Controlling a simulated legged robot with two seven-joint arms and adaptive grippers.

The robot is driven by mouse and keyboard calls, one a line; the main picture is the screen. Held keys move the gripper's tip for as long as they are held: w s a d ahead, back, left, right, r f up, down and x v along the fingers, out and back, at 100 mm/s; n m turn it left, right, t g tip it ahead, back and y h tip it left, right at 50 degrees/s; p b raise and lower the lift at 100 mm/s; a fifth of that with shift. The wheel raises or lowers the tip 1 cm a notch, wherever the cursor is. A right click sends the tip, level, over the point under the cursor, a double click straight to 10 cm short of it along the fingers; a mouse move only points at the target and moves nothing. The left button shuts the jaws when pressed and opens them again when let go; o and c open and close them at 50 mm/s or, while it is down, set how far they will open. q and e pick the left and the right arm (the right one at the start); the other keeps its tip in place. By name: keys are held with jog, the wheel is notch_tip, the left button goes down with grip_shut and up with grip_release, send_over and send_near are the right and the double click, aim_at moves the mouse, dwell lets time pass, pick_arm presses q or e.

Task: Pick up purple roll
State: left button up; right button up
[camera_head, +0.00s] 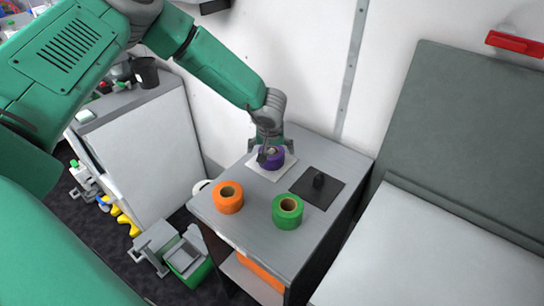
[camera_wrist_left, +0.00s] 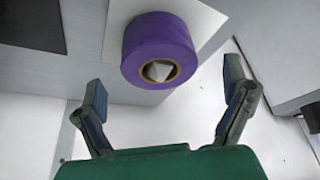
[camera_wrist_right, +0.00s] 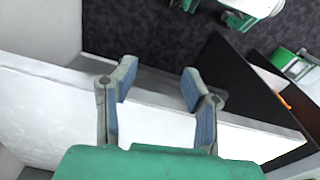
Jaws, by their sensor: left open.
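The purple roll (camera_head: 272,160) stands on a white square (camera_head: 258,165) at the back of the grey cabinet top. My left gripper (camera_head: 268,150) is above it in the head view and partly hides it. In the left wrist view the purple roll (camera_wrist_left: 158,48) lies ahead of and between the open fingers (camera_wrist_left: 165,100), with a pale pointed shape in its core. The fingers look apart from the roll. My right gripper (camera_wrist_right: 158,85) shows in the right wrist view only, with its fingers apart and nothing between them.
An orange roll (camera_head: 228,198) and a green roll (camera_head: 287,211) stand at the cabinet's front. A grey and white bench (camera_head: 430,250) is at right. A white wall stands behind the cabinet.

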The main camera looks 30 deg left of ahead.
aim_at(270, 152)
pick_arm(q)
jog(key=x, duration=0.3)
jog(key=shift+a+f, duration=0.15)
jog(key=shift+f, duration=0.2)
jog(key=shift+w+f, duration=0.3)
jog(key=shift+f, duration=0.1)
jog(key=shift+d+r, duration=0.1)
jog(key=shift+d, duration=0.15)
jog(key=shift+s, duration=0.1)
jog(key=c, duration=1.2)
jog(key=shift+a, duration=0.15)
jog(key=shift+c, duration=0.3)
jog(key=shift+a, duration=0.1)
